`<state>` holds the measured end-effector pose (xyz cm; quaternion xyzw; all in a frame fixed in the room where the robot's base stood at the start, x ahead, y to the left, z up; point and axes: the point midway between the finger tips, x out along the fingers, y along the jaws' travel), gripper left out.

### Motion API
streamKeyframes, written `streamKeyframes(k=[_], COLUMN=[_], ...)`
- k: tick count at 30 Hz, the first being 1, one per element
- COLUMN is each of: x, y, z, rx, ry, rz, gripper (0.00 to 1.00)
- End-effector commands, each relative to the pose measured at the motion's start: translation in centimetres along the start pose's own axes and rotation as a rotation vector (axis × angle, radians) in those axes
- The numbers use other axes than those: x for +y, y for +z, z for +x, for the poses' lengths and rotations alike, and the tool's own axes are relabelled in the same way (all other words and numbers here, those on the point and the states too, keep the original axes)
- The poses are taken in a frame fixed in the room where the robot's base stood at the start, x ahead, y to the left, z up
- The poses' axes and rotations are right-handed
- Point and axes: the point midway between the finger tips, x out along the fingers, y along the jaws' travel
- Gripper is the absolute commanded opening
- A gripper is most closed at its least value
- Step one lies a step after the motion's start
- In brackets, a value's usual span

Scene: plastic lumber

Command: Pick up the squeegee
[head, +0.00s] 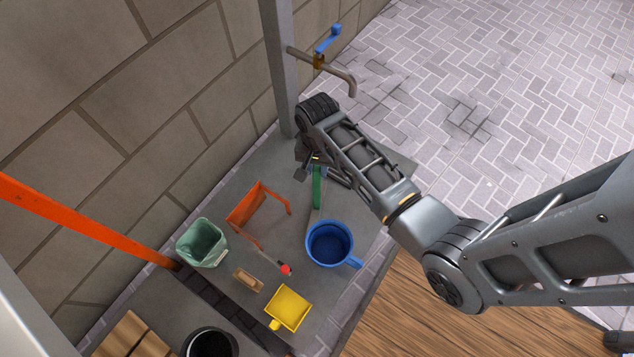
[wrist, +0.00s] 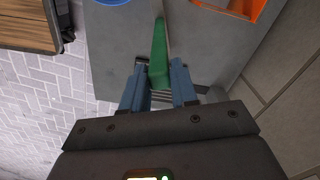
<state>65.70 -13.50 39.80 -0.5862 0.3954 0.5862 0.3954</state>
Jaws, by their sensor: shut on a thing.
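The squeegee, as I take it, is the long green piece with a thin pale strip beyond it (head: 316,190). I cannot tell whether the squeegee touches the slab.
The grey slab (head: 222,212) also bears a blue mug (head: 345,262), an orange open frame-like thing (head: 247,208), a green bucket (head: 201,249), a yellow dustpan-like thing (head: 289,308), a brown brush-like block (head: 247,279) and a red-tipped tool (head: 285,268). A tap (head: 330,66) juts out above.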

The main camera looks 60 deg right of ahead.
Motion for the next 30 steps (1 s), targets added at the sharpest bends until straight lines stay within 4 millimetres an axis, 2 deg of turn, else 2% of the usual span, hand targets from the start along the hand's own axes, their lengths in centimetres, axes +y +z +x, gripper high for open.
streamKeyframes(k=[1, 5, 23, 26, 30], x=[0.0, 0.0, 0.0, 0.2, 0.9], y=[0.0, 0.0, -0.1, -0.7, -2.6], z=[0.0, 0.0, -0.2, -0.9, -2.5], rx=[0.000, 0.000, 0.001, 0.001, 0.003], ry=[0.000, 0.000, -0.001, -0.001, -0.002], rz=[0.000, 0.000, 0.000, 0.001, 0.005], gripper=[0.12, 0.00, 0.00, 0.00, 0.00])
